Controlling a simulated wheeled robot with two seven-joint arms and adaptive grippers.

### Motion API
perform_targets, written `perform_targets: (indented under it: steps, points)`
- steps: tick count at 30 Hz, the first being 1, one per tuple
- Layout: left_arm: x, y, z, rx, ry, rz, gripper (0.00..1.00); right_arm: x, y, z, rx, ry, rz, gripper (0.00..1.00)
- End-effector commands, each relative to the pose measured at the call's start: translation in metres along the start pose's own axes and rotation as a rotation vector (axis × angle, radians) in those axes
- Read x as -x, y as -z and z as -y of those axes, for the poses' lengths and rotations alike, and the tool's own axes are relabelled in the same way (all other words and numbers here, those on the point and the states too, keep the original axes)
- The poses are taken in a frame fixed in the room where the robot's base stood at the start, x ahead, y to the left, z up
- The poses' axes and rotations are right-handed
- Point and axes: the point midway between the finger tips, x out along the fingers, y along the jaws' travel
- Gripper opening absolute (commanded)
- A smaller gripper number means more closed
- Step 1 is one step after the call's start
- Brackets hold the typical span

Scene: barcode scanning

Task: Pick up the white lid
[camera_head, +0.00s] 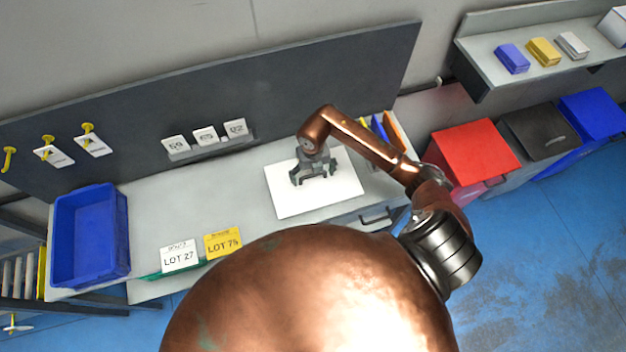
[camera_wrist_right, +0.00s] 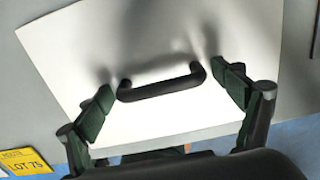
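The white lid (camera_head: 284,196) lies flat on the grey bench, in the middle of the head view. It fills most of the right wrist view (camera_wrist_right: 70,50), where its black bar handle (camera_wrist_right: 162,84) shows in full. My right gripper (camera_head: 313,179) is over the lid's middle, fingers pointing down. In the right wrist view its two fingers (camera_wrist_right: 168,103) are apart, one at each end of the handle, with the handle between them. Gaps seem to remain at both ends, so it is not closed on it. My left gripper is not seen in either view.
A blue bin (camera_head: 122,230) stands at the bench's left end. White and yellow LOT cards (camera_head: 222,243) stand at the front edge, left of the lid. Numbered cards (camera_head: 205,136) sit on a ledge behind. Coloured folders (camera_head: 394,130) stand right of the lid, close to my right arm.

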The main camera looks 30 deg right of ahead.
Motion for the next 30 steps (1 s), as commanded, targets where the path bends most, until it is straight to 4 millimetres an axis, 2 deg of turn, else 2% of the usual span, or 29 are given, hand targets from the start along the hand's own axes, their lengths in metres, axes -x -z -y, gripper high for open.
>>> perform_targets:
  steps: [2, 17, 25, 30]
  points:
    - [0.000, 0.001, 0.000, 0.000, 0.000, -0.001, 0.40, 0.000, 0.000, 0.000, 0.000, 0.000, 0.000, 0.80]
    - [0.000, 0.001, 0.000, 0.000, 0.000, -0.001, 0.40, 0.000, 0.000, 0.000, 0.000, 0.000, 0.000, 0.46]
    - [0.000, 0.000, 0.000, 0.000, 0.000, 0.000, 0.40, 0.002, -0.001, 0.000, 0.000, 0.000, 0.001, 0.46]
    - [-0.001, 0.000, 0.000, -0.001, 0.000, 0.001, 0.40, 0.012, -0.001, 0.000, 0.001, 0.000, 0.004, 0.46]
